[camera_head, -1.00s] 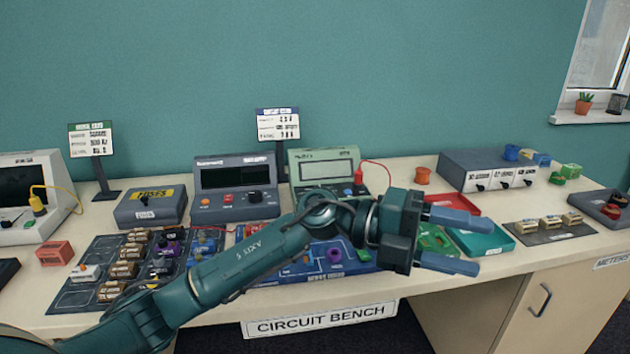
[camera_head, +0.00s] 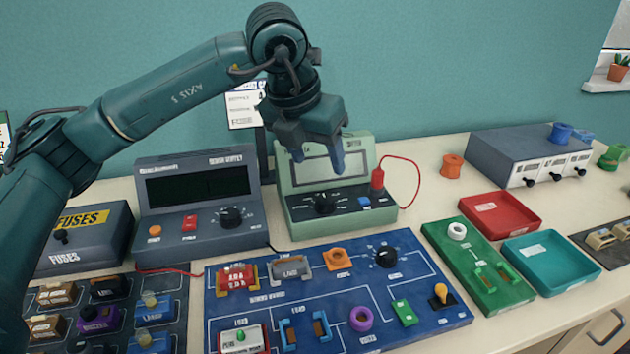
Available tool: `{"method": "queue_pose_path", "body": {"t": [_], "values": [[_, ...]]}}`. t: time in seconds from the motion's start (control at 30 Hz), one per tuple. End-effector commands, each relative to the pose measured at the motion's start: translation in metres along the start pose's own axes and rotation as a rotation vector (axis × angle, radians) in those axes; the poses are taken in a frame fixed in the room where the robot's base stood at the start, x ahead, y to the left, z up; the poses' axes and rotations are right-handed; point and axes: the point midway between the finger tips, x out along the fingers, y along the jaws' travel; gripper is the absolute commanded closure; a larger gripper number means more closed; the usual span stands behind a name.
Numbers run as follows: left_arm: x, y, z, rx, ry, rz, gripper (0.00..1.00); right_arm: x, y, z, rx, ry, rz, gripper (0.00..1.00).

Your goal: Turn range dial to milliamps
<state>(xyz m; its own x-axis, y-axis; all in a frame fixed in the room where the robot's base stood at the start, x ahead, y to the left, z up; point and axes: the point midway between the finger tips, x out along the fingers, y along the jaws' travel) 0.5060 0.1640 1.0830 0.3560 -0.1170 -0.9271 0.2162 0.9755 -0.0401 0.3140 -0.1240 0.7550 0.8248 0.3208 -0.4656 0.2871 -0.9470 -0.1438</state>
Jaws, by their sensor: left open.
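A light green meter (camera_head: 345,217) stands at the back of the bench, with a grey screen and a black dial (camera_head: 324,203) with markings around it on its sloped front. A blue button and a red plug with a red lead sit to the right of the dial. My left gripper (camera_head: 319,160) is open and empty, pointing down in front of the meter's screen, above the dial and apart from it. It hides part of the screen. The dial's markings are too small to read. My right gripper is not in view.
A dark grey power unit (camera_head: 200,200) with a black knob stands left of the meter, and a fuse box (camera_head: 85,240) farther left. A blue circuit board (camera_head: 340,290) lies in front. Red (camera_head: 500,216) and teal (camera_head: 553,262) trays sit at the right.

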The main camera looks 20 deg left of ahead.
Motion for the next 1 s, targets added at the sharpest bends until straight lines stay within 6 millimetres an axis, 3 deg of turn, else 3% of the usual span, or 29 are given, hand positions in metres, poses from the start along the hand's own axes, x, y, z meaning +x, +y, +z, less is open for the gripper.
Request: {"method": "queue_pose_path", "body": {"t": [0.23, 0.7, 1.0], "values": [[0.008, 0.01, 0.001, -0.012, -0.007, 0.05, 0.43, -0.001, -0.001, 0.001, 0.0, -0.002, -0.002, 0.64], [0.099, 0.014, 0.002, -0.012, -0.006, 0.047, 0.43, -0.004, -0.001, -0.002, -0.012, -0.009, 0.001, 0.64], [0.127, 0.015, 0.002, -0.011, -0.01, 0.046, 0.43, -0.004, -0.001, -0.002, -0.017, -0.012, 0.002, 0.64]]}}
